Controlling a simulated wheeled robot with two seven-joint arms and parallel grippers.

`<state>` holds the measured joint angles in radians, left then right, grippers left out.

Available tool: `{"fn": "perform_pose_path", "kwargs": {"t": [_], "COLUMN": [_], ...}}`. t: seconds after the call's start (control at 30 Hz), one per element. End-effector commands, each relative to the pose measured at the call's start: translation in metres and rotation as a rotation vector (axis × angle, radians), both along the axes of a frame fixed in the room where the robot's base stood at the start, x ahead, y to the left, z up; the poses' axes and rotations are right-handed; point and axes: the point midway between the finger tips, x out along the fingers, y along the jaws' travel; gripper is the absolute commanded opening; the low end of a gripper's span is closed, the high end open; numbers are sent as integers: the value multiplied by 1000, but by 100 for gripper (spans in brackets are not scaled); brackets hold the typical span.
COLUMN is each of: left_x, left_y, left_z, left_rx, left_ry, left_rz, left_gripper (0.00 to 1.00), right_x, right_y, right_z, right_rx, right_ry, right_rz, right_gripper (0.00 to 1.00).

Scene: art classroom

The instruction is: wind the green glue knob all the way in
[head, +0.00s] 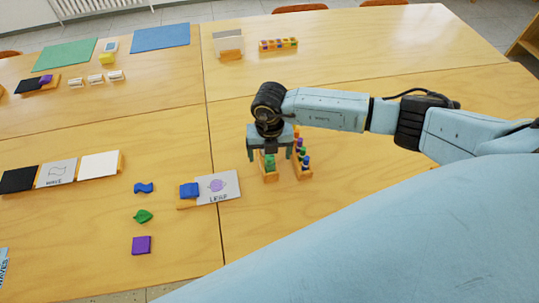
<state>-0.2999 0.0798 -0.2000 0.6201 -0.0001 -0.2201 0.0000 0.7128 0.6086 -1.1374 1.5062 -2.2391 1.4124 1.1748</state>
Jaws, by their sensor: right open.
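My right gripper (270,154) points down over the table, with its fingers apart. A green glue knob (270,162) shows below and between the fingertips, on a small wooden block (270,177). The fingers straddle it, and I cannot tell whether they touch it. The gripper hides the back of this block. Beside it on the right stands a wooden rack (305,175) with several coloured knobs, among them blue, green, purple and orange. My left gripper is not in view.
Left of the block lie a leaf card (219,187) and a blue piece (189,190). Loose blue (144,188), green leaf (143,216) and purple (141,245) pieces lie farther left. Another coloured-knob rack (278,44) stands at the back. The table right of my forearm is clear.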

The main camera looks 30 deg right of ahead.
Motion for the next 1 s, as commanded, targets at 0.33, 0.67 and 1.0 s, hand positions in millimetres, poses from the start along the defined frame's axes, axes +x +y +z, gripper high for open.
{"fn": "perform_pose_path", "kwargs": {"t": [0.33,0.67,1.0], "left_x": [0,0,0], "left_y": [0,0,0], "left_z": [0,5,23], "left_rx": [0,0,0], "left_ry": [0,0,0], "left_rz": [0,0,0], "left_gripper": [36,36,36], "right_x": [0,-1,-1], "right_y": [0,0,0], "right_z": [0,1,2], "right_rx": [0,1,-1], "right_ry": [0,2,1], "right_rz": [0,-62,-349], "right_gripper": [82,82,82]}}
